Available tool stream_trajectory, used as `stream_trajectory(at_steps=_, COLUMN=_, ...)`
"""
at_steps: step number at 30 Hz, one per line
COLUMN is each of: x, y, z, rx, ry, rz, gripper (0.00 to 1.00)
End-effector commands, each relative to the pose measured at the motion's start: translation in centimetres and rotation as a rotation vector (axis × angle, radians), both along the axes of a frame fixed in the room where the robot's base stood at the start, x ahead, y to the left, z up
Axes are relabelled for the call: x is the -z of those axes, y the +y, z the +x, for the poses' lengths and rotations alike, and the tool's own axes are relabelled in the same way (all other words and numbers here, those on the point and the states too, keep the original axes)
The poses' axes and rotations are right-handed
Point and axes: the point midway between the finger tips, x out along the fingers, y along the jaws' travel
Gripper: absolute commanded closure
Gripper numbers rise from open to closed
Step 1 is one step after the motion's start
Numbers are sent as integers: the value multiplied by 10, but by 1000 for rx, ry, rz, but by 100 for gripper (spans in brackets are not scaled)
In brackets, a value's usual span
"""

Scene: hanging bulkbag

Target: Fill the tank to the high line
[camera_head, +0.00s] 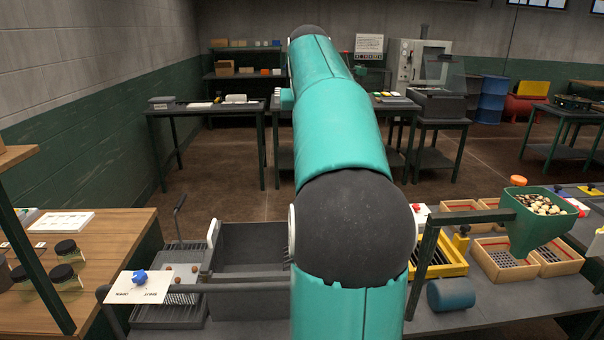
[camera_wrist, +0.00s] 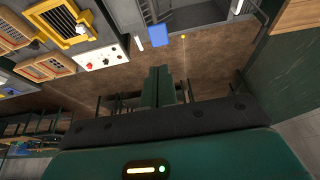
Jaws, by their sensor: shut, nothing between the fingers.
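A dark grey open bin (camera_head: 250,245), which may be the tank, stands on the near bench left of my arm; I cannot make out a high line or a level inside. A blue knob (camera_head: 139,277) sits on a white plate (camera_head: 150,290) lettered SHUT and OPEN, on a bar in front of the bin. In the wrist view my gripper (camera_wrist: 158,72) is shut and empty, its fingers side by side, pointing over brown floor and touching nothing. A blue square piece (camera_wrist: 157,33) lies beyond the fingertips. My arm hides part of the bench in the head view.
A green hopper (camera_head: 535,228) of mixed pieces stands right, near wooden crates (camera_head: 505,262), a yellow tray (camera_head: 444,260) and a blue cylinder (camera_head: 451,294). A grated tray (camera_head: 170,312) is left of the bin. A white panel with a red button (camera_wrist: 100,55) shows in the wrist view.

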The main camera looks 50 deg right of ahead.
Motion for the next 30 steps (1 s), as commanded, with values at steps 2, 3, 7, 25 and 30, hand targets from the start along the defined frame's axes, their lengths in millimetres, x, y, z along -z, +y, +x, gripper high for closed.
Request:
stream_trajectory(at_steps=2, x=0, y=0, z=0, rx=0, ry=0, rz=0, gripper=100)
stream_trajectory(at_steps=3, x=0, y=0, z=0, rx=0, ry=0, rz=0, gripper=100)
stream_trajectory(at_steps=7, x=4, y=-1, z=1, rx=-1, ry=0, rz=0, gripper=100)
stream_trajectory(at_steps=25, x=102, y=-30, z=26, rx=0, ry=1, rz=3, gripper=100)
stream_trajectory(at_steps=30, x=123, y=-34, z=30, rx=0, ry=1, rz=1, gripper=100)
